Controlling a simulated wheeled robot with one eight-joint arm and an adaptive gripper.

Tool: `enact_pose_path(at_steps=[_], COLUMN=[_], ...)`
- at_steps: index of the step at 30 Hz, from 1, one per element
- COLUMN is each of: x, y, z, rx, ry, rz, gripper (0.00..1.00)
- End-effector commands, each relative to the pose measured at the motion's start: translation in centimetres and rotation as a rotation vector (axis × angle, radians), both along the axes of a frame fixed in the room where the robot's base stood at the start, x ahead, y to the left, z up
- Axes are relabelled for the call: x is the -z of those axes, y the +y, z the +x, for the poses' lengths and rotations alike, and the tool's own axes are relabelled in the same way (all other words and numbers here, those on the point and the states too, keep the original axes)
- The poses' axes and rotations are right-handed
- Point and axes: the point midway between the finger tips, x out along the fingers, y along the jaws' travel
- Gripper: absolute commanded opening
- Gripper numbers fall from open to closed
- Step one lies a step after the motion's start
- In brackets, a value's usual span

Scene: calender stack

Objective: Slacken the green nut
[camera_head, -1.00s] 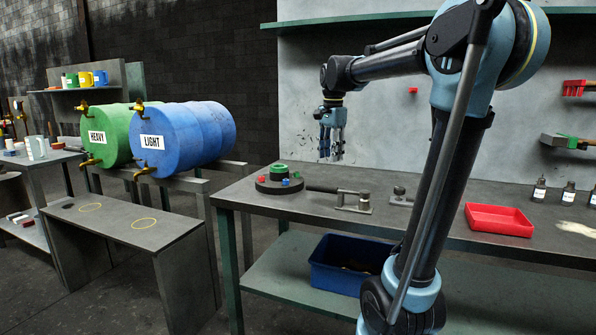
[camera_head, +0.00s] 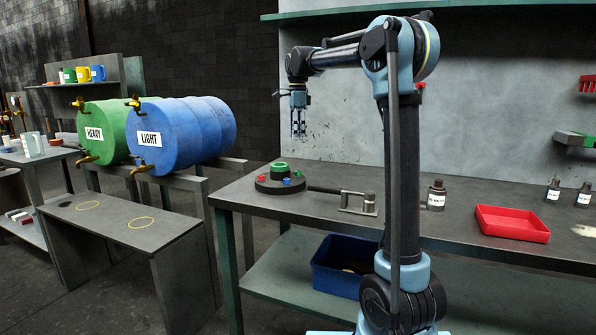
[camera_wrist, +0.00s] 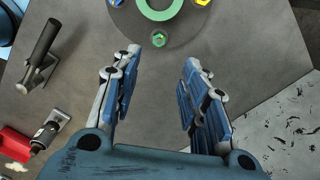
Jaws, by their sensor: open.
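The green nut (camera_wrist: 160,40) is small and sits on the rim of a round dark disc (camera_wrist: 188,32) in the wrist view. A large green ring (camera_wrist: 160,6) is at the disc's middle, with a blue nut (camera_wrist: 121,3) and a yellow nut (camera_wrist: 203,2) beside it at the picture's top. In the head view my gripper (camera_head: 298,133) hangs above the bench, clear of the disc.
A dark-handled tool in a metal bracket (camera_head: 357,204) lies right of the disc. A red tray (camera_head: 511,223) and bottles (camera_head: 437,195) are farther right. A blue bin (camera_head: 340,265) stands on the lower shelf. A wall (camera_head: 340,110) rises behind the bench.

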Motion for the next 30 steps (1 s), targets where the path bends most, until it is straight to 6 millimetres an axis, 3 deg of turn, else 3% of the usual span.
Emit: enact_pose_path(at_steps=[19, 24, 30], x=[11.4, 13.5, 14.6], y=[-0.3, -0.3, -0.3], z=[0.0, 0.0, 0.0], rx=[0.002, 0.001, 0.001], ry=[0.0, 0.0, 0.0], rz=[0.0, 0.0, 0.0], gripper=[0.4, 0.4, 0.4])
